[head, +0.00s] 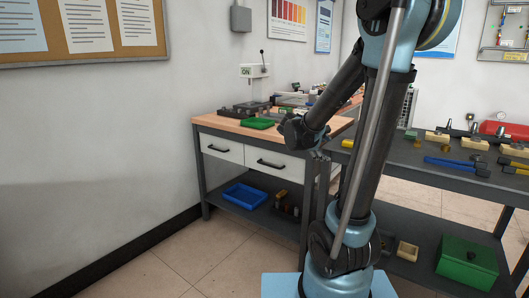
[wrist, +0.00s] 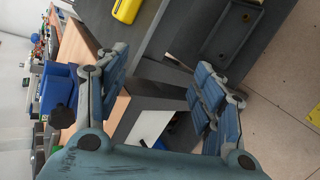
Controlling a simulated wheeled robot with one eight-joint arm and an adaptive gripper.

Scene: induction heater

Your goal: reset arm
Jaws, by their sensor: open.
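My arm rises in the middle of the head view and bends down to the left. My gripper (head: 318,152) hangs by the right end of the wooden-topped workbench (head: 225,122), partly hidden by my own arm. In the wrist view my gripper (wrist: 158,88) has its two padded fingers wide apart. Nothing is between them. The bench's wooden edge, a white drawer front and a grey table surface show beyond the fingers, in a turned view.
A green block (head: 257,123) and grey fixtures lie on the workbench; a blue tray (head: 244,195) is on its lower shelf. The grey table at right holds blue-handled tools (head: 458,165); a green box (head: 467,262) stands below. The floor at left is clear.

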